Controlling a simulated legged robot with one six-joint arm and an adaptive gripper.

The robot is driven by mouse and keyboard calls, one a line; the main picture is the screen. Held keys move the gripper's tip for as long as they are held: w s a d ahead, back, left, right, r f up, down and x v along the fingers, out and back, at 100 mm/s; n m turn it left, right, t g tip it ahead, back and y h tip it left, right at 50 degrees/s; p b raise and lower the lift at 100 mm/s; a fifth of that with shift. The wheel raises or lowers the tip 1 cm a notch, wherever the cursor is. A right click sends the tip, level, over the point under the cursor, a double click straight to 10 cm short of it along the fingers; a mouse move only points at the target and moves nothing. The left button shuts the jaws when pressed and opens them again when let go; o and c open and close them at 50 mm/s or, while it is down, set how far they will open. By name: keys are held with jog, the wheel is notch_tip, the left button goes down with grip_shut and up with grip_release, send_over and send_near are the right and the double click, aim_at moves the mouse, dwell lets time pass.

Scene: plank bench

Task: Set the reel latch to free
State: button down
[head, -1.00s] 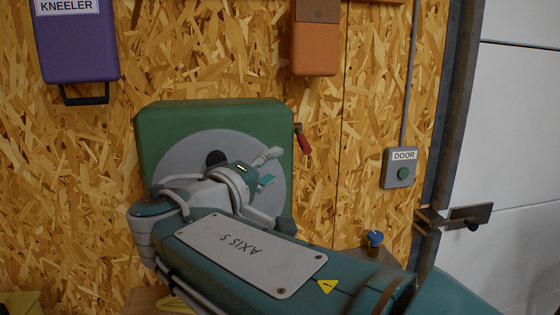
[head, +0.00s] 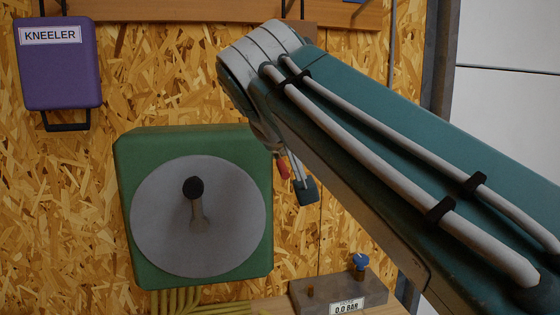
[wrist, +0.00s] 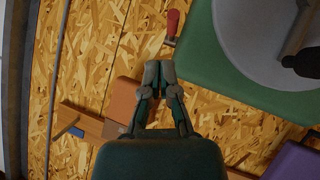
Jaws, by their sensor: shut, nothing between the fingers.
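The green reel housing (head: 262,240) with its grey disc (head: 160,235) hangs on the board wall. A crank with a black knob (head: 193,188) sits on the disc. The red latch handle (head: 282,168) is at the housing's right edge, its upper part hidden by my arm. In the wrist view the red handle (wrist: 172,23) lies just beyond my fingertips, slightly right, with a gap. My gripper (wrist: 159,72) is shut and empty, fingertips together. In the head view my arm hides most of it. The latch's setting cannot be read.
A purple KNEELER case (head: 60,75) hangs upper left. An orange case (wrist: 123,98) shows beside my gripper in the wrist view.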

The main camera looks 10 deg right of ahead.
notch_tip(320, 180, up, 4)
jog(key=s+t+y, duration=0.1)
jog(key=y, duration=0.1)
send_over(283, 175)
jog(key=s, duration=0.1)
notch_tip(283, 175, down, 4)
jog(key=f, duration=0.1)
jog(key=w+f, duration=0.1)
jog(key=f, duration=0.1)
jog(key=shift+w+f, duration=0.1)
jog(key=shift+f, duration=0.05)
jog(key=shift+w+d+f, duration=0.1)
jog(key=shift+w+f, duration=0.1)
jog(key=shift+f, duration=0.35)
jog(key=shift+w+f, duration=0.1)
jog(key=shift+f, duration=1.45)
